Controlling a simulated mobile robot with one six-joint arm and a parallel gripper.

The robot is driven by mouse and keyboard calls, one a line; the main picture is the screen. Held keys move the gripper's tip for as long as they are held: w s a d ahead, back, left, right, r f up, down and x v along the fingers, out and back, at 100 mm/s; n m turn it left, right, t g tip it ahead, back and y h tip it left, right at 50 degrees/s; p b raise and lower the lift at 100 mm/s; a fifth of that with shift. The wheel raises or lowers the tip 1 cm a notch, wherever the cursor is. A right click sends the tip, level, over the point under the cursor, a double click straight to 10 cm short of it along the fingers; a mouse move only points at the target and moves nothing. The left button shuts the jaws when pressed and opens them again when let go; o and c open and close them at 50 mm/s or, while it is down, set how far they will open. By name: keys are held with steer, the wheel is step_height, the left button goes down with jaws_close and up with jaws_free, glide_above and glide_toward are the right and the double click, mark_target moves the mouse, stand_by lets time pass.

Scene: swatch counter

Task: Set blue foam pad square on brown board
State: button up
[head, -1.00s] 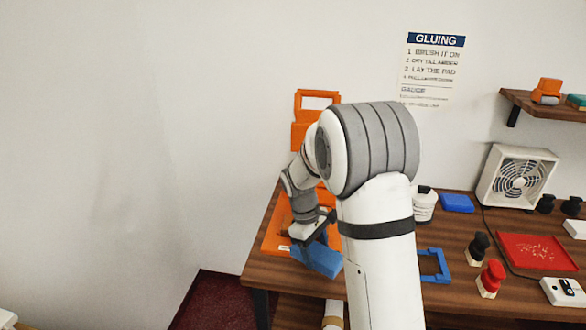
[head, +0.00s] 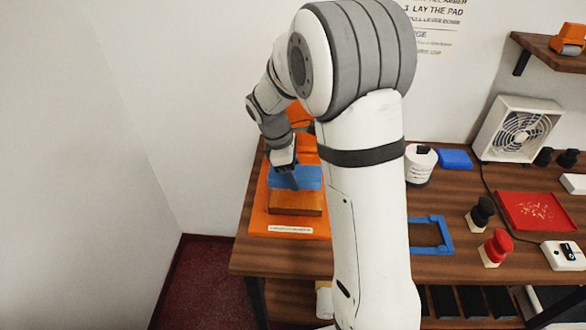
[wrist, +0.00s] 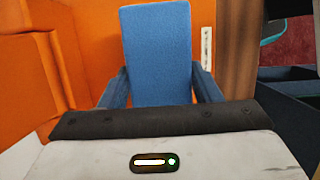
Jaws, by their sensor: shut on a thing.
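The blue foam pad (head: 300,178) is held in my gripper (head: 289,172), over the orange fixture at the left end of the bench. In the wrist view the pad (wrist: 157,50) stands between the two fingers of my gripper (wrist: 160,88) and reaches out past them. The brown board (head: 295,203) lies on the orange base (head: 258,212), just below and in front of the pad in the head view. The pad hides the board's far part. I cannot tell whether pad and board touch. The board cannot be made out in the wrist view.
An orange upright part (head: 302,140) of the fixture stands behind the gripper. To the right of my arm are a white pot (head: 420,165), another blue block (head: 455,159), a blue frame (head: 446,236), black and red knobs, a red tray (head: 538,222) and a fan (head: 518,130).

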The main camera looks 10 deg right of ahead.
steer(key=b, duration=0.4)
glide_above(299, 199)
steer(key=a, duration=0.1)
steer(key=f, duration=0.5)
steer(key=shift+w+a+f, duration=0.15)
steer(key=shift+w+f, duration=0.15)
steer(key=shift+f, duration=0.25)
steer(key=shift+s, duration=0.15)
steer(key=shift+f, duration=0.6)
stand_by(0.8)
steer(key=o, duration=1)
